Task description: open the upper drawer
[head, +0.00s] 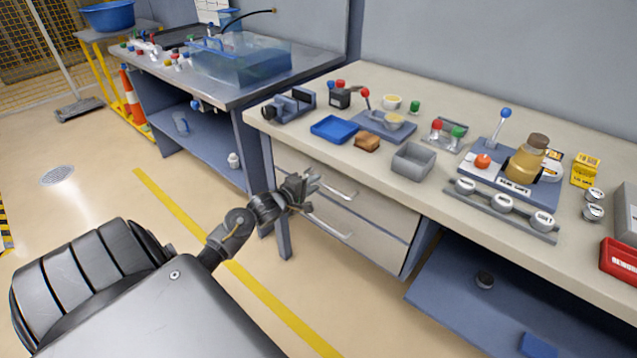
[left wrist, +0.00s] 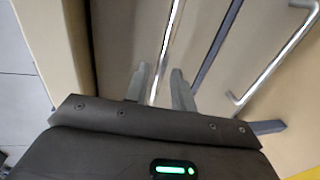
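The upper drawer (head: 385,214) is under the right workbench, its pale front looking flush and shut. Its bar handle (head: 341,190) is partly hidden by my left gripper (head: 312,184) in the head view. In the left wrist view, my left gripper (left wrist: 160,88) is open, with one finger on each side of the upper handle (left wrist: 168,45). I cannot tell whether the fingers touch the bar. The lower drawer (head: 372,246) is also shut, and its handle (left wrist: 270,60) shows right of the fingers. My right gripper is not in view.
The beige worktop (head: 345,165) holds a blue tray (head: 335,129), a grey bin (head: 412,161) and several fixtures. A blue lower shelf (head: 460,300) is right of the drawers. A second bench with a clear tank (head: 240,62) stands at left. The floor before the drawers is clear.

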